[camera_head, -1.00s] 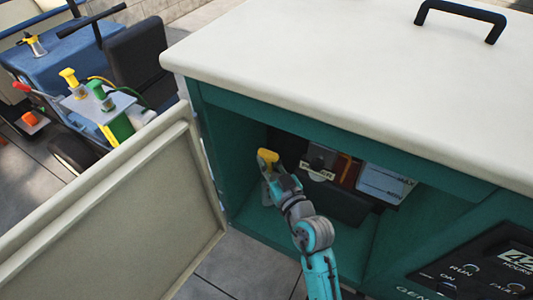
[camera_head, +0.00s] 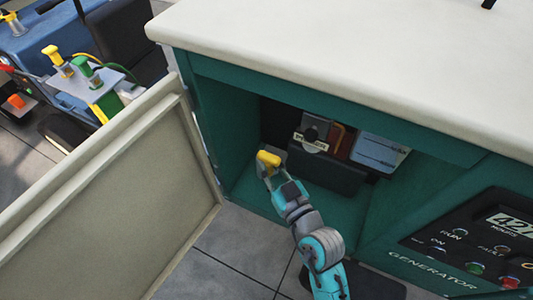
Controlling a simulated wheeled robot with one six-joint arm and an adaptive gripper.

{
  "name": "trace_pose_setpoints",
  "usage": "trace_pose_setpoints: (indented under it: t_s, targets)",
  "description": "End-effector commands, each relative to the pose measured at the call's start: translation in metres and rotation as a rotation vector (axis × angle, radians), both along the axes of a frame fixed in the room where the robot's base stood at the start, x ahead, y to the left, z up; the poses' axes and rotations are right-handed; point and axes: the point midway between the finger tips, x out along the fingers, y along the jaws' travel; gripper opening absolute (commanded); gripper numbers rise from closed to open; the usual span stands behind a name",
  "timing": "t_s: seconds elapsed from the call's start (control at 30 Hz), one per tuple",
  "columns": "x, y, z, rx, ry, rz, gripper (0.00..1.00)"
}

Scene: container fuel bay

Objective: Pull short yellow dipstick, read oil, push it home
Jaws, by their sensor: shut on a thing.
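The yellow dipstick handle (camera_head: 268,158) shows at the end of my arm, at the mouth of the open generator bay. My gripper (camera_head: 267,168) is shut on it. The stick below the handle is hidden or too small to see, so I cannot tell the oil mark. The engine (camera_head: 325,165) sits dark inside the bay, behind and to the right of the gripper. The dipstick's tube cannot be made out.
The bay's cream door (camera_head: 120,210) stands open on the left. The cream lid (camera_head: 350,50) overhangs the bay. A control panel (camera_head: 490,245) is at right. A cart with yellow and green handles (camera_head: 85,75) stands beyond the door. Paved floor lies below.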

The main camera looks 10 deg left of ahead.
Motion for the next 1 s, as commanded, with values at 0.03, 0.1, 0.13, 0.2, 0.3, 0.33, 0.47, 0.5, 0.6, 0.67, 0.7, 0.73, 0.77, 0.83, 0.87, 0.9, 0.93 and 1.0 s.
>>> trace_pose_setpoints:
  t_s: [0.03, 0.1, 0.13, 0.2, 0.3, 0.33, 0.47, 0.5, 0.6, 0.67, 0.7, 0.73, 0.77, 0.83, 0.87, 0.9, 0.93, 1.0]
  targets:
    - [-0.006, -0.001, 0.000, -0.001, 0.001, 0.000, 0.00]
    - [-0.013, -0.004, 0.001, 0.000, 0.001, 0.000, 0.00]
    - [-0.015, -0.004, 0.001, 0.000, 0.001, 0.000, 0.00]
    - [-0.023, -0.006, 0.002, 0.000, 0.001, 0.000, 0.00]
    - [-0.032, -0.009, 0.002, 0.000, 0.001, 0.000, 0.00]
    - [-0.035, -0.010, 0.003, 0.000, 0.001, 0.000, 0.00]
    - [-0.048, -0.014, 0.004, 0.000, 0.001, 0.000, 0.00]
    - [-0.052, -0.015, 0.004, 0.001, 0.001, 0.000, 0.00]
    - [-0.061, -0.017, 0.005, -0.001, 0.001, 0.000, 0.00]
    - [-0.064, -0.018, 0.005, 0.000, 0.000, 0.000, 0.00]
    - [-0.066, -0.019, 0.006, -0.001, 0.001, 0.000, 0.00]
    - [-0.067, -0.019, 0.006, -0.001, 0.001, 0.000, 0.00]
    - [-0.068, -0.020, 0.006, 0.000, 0.000, 0.000, 0.00]
    - [-0.068, -0.020, 0.006, 0.000, 0.000, 0.000, 0.00]
    - [-0.068, -0.020, 0.006, 0.001, -0.001, 0.000, 0.00]
    - [-0.068, -0.020, 0.006, 0.001, -0.001, 0.000, 0.00]
    - [-0.068, -0.020, 0.006, 0.001, -0.001, 0.000, 0.00]
    - [-0.068, -0.019, 0.006, 0.001, -0.001, 0.000, 0.00]
